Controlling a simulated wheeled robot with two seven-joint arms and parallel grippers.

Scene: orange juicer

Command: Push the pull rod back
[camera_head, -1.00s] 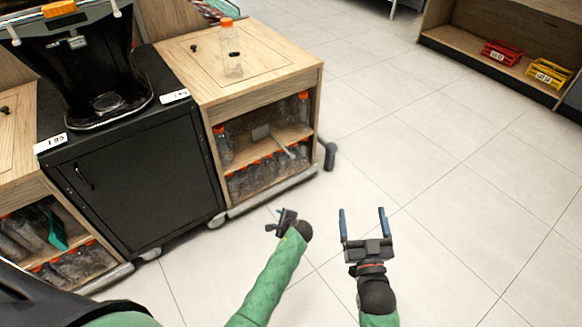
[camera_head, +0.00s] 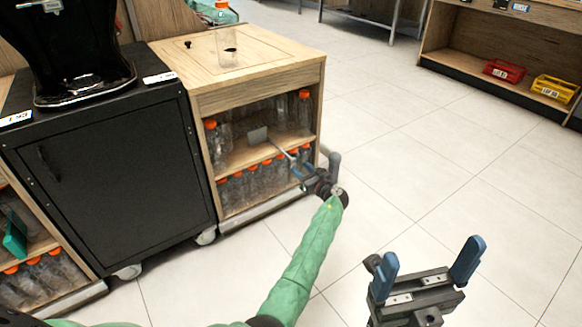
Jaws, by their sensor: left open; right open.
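My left gripper (camera_head: 298,172) is open in front of the shelf opening, close to the rod's outer end. Whether it touches the rod is unclear. My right gripper (camera_head: 427,262) is open and empty over the floor at the lower right.
A black cabinet (camera_head: 110,165) with a dark machine stands at the left. Red (camera_head: 504,71) and yellow (camera_head: 554,88) crates sit far right. The floor between is clear.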

